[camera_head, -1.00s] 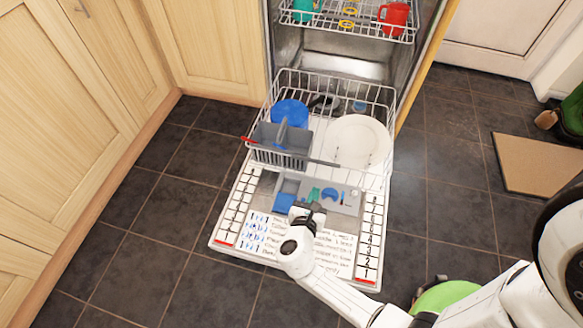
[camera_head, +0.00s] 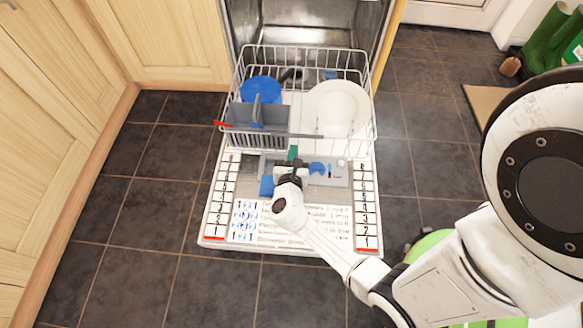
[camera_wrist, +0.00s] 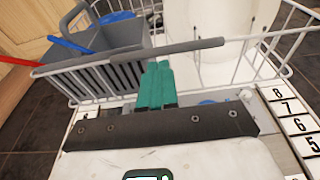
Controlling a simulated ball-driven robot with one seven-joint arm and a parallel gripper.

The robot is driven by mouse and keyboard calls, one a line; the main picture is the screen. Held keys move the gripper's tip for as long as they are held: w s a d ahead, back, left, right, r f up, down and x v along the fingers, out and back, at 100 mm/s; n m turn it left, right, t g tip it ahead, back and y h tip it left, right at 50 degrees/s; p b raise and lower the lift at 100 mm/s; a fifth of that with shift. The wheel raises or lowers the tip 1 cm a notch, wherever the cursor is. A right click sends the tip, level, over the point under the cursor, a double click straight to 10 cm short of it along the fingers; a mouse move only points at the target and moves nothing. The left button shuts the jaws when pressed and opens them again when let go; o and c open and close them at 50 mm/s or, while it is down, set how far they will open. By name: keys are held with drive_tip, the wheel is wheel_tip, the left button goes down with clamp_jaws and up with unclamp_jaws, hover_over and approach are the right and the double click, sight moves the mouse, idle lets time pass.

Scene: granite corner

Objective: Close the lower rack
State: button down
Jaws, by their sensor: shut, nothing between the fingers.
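The lower rack (camera_head: 371,110) is a white wire rack pulled out over the open dishwasher door (camera_head: 334,235). It holds a white plate (camera_head: 338,108), a blue round dish (camera_head: 262,89) and a grey cutlery basket (camera_head: 258,129). My gripper (camera_head: 293,152) is just in front of the rack's front side, over the door. In the wrist view, its green fingers (camera_wrist: 156,84) are together with nothing between them. Their tips are right at the grey handle bar (camera_wrist: 130,62) on the rack's front; I cannot tell whether they touch it.
The dishwasher cavity (camera_head: 297,20) is open behind the rack. Wooden cabinets (camera_head: 45,130) stand on the left. Dark floor tiles (camera_head: 130,220) are clear beside the door. Green boots (camera_head: 552,38) and a brown mat (camera_head: 485,100) are at the right.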

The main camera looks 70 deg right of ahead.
drive_tip(key=b+x, duration=0.1)
drive_tip(key=x, duration=0.3)
drive_tip(key=shift+d+f, duration=0.1)
drive_tip(key=shift+d, duration=0.05)
